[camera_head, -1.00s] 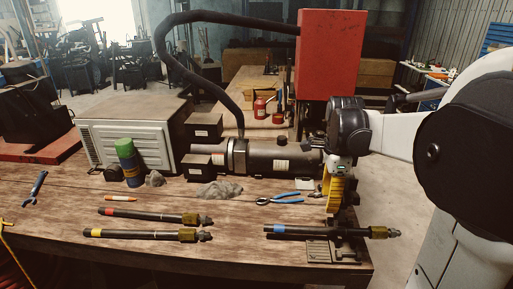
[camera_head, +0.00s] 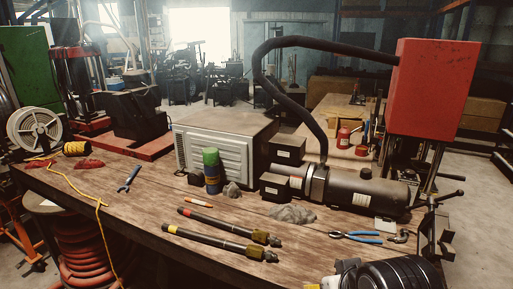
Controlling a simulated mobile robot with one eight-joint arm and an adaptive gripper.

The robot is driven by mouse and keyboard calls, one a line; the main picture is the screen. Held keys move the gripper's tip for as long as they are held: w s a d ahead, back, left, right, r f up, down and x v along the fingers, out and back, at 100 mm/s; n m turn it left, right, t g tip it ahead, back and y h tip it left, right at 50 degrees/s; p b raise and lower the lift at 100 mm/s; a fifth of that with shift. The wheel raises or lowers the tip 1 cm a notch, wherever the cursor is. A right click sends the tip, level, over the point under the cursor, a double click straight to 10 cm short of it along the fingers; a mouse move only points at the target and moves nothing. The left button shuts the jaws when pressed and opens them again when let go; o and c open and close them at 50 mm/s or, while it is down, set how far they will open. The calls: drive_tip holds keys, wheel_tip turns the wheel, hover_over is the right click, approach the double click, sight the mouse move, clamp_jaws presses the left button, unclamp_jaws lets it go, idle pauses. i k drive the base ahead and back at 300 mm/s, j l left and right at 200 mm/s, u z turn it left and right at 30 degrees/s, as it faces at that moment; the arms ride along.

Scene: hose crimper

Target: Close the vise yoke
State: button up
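The dark metal vise (camera_head: 437,232) stands at the right end of the bench, just right of the pliers. A thin bar handle sticks out near its top. Its lower part is partly hidden by my arm, and I cannot tell how its yoke stands. My black wrist and arm joints (camera_head: 395,274) fill the bottom right of the view, in front of the vise. My gripper is below the picture edge and out of sight.
Two dark hoses (camera_head: 205,243) (camera_head: 228,224) with brass ends lie on the bench (camera_head: 130,205). The crimper cylinder (camera_head: 365,192), blue-handled pliers (camera_head: 357,237) and a grey lump (camera_head: 292,214) lie near the vise. A red box (camera_head: 432,88) stands behind. A yellow cord hangs over the front edge.

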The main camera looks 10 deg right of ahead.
sight(439, 220)
drive_tip(key=z, duration=1.3)
